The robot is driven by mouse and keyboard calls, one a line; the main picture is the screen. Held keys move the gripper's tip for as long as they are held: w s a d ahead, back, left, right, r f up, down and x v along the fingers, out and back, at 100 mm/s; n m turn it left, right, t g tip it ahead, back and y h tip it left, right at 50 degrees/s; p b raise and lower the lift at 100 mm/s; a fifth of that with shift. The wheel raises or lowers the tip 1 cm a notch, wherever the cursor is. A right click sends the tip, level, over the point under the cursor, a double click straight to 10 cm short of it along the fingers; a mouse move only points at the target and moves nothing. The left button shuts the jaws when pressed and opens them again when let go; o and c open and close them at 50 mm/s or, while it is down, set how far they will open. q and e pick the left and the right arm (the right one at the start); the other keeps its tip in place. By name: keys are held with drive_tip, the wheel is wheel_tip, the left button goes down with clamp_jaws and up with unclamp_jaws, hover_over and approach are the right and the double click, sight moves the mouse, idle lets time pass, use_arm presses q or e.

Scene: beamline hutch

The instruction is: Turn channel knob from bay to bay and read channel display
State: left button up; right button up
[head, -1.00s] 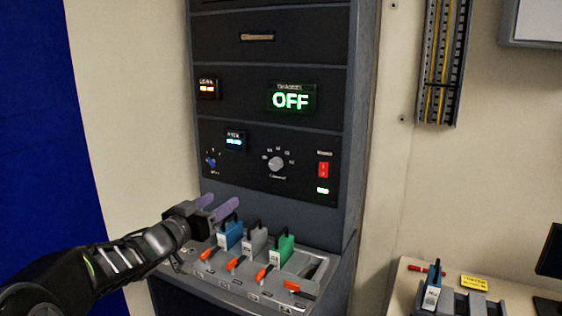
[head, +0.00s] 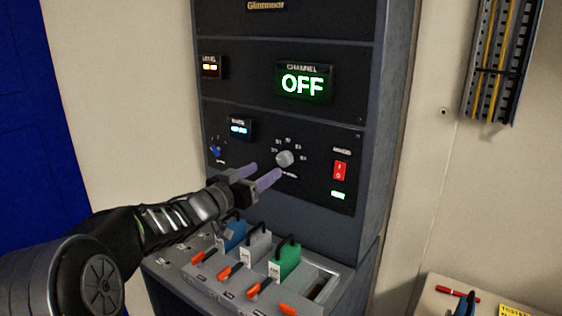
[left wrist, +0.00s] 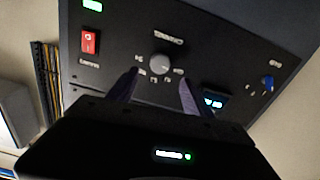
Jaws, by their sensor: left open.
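The grey channel knob (head: 285,158) is on the lower black panel of the rack, with position labels around it. It also shows in the left wrist view (left wrist: 160,63), beyond and between the two fingers. The channel display (head: 303,84) above it reads OFF in green. My left gripper (head: 262,174) has purple fingers, is open and empty, and points at the panel just below and left of the knob in the head view. It appears apart from the knob. In the left wrist view the left gripper (left wrist: 157,90) shows its fingers spread. My right gripper is not in view.
A blue knob (head: 215,151), a blue-lit display (head: 240,129) and a red switch (head: 340,170) share the panel. Below stand blue (head: 234,233), grey (head: 256,246) and green (head: 285,259) handled modules with orange levers. A bench (head: 435,300) is at lower right.

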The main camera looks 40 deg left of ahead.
sight(282, 160)
use_arm(q)
drive_tip(key=shift+w+a+p, duration=0.1)
drive_tip(key=shift+w+p, duration=0.45)
drive_tip(key=shift+w, duration=3.45)
clamp_jaws()
